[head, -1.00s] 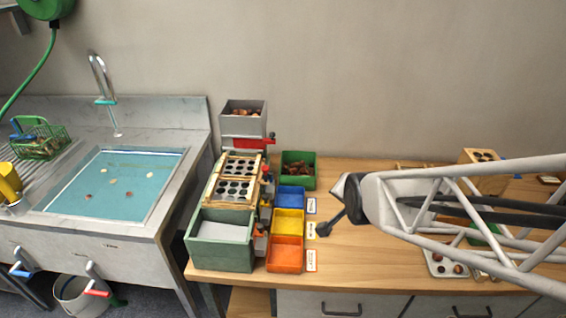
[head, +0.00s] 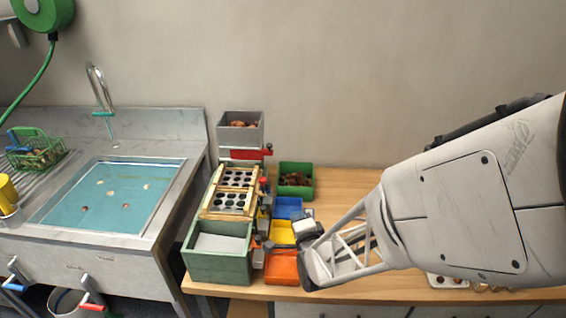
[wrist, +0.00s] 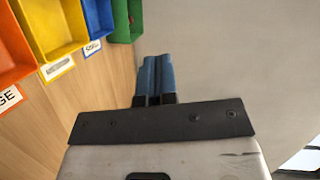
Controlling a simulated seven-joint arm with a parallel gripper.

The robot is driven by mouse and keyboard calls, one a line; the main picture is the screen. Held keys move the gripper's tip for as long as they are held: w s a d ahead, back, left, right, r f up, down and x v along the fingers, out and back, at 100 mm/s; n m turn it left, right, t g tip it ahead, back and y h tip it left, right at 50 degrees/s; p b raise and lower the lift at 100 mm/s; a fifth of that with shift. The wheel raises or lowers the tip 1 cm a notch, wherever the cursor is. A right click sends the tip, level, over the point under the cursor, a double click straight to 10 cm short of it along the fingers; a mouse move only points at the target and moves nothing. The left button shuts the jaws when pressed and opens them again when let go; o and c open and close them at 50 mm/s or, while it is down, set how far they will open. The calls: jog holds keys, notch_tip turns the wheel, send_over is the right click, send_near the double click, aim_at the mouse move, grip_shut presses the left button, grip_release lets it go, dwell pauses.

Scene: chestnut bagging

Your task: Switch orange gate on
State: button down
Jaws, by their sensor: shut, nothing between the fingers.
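The orange gate (head: 257,241) is a small orange piece on the right side of the sorter, left of the orange bin (head: 281,268); its exact setting is too small to tell. My gripper (wrist: 156,80) is shut and empty, its two blue fingers side by side in the wrist view. The gate does not show in the wrist view. The orange bin also shows there at the left (wrist: 12,52).
The sorter has a perforated wooden tray (head: 231,200), a green box (head: 215,266) in front and a grey hopper (head: 240,128) behind. Blue (head: 288,208) and green (head: 296,181) bins stand farther back. A sink (head: 110,192) is at the left. My arm hides the right of the table.

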jog(key=s+a+f+m+t+y, duration=0.3)
jog(key=s+a+f, duration=0.1)
jog(key=f, duration=0.3)
jog(key=m+t+y, duration=0.2)
jog(key=m+y, duration=0.1)
send_near(257, 246)
jog(key=shift+s+d, duration=0.3)
jog(key=shift+d, duration=0.35)
jog(key=shift+s+d, duration=0.25)
jog(key=shift+d, duration=0.45)
jog(key=x, duration=1)
jog(key=shift+d+r, duration=0.1)
jog(key=shift+r, duration=2)
jog(key=shift+s, duration=0.1)
